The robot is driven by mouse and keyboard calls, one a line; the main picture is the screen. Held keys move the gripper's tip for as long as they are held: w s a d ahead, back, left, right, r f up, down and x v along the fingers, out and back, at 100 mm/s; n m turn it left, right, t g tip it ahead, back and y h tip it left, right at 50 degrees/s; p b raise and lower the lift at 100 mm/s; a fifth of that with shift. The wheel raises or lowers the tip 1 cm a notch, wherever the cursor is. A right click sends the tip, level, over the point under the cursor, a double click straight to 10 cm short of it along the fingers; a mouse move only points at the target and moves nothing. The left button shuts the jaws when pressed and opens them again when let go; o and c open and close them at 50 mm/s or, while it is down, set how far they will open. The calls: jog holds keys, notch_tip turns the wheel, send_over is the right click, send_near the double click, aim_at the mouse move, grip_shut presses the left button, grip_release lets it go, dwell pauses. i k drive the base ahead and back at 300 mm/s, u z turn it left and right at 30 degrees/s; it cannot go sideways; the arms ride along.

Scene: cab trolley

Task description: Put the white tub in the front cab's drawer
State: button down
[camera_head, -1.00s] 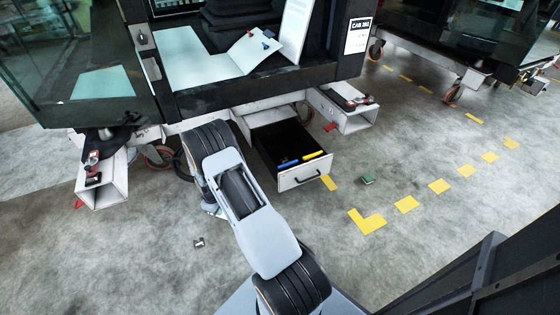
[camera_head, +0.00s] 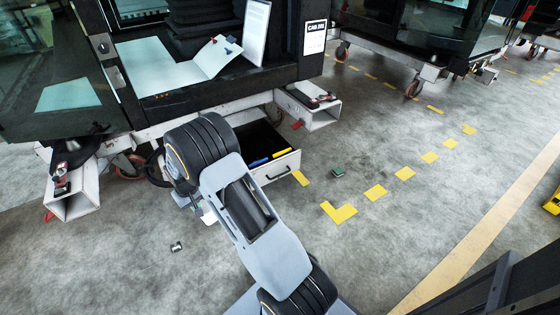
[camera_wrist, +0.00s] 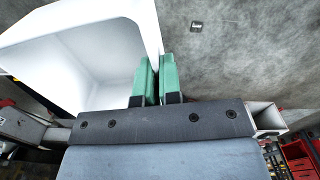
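The white tub (camera_wrist: 100,50) fills the upper left of the wrist view, with its open inside facing the camera. My gripper (camera_wrist: 157,75) has its two green fingers close together on either side of the tub's wall, pinching it. In the head view my arm hides the gripper and most of what it holds; only a small white patch shows below the arm, and I cannot tell if it is the tub. The front cab's drawer (camera_head: 263,178) is pulled open under the cab (camera_head: 215,95), right of my arm. Blue and yellow items lie inside it; my arm partly covers it.
White box-section legs flank the drawer, one at right (camera_head: 318,116) and one at left (camera_head: 78,203). A small green object (camera_head: 338,172) and yellow floor marks (camera_head: 340,212) lie right of the drawer. A small dark-and-white item (camera_head: 177,246) lies on otherwise open floor.

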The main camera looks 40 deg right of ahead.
aim_at(261, 149)
jog(key=z, duration=0.4)
jog(key=k, duration=0.85)
jog(key=z, duration=1.15)
jog(key=i, duration=1)
jog(key=z, duration=0.4)
jog(key=i, duration=0.9)
jog(key=u, duration=1.1)
jog(key=i, duration=0.85)
jog(key=u, duration=0.8)
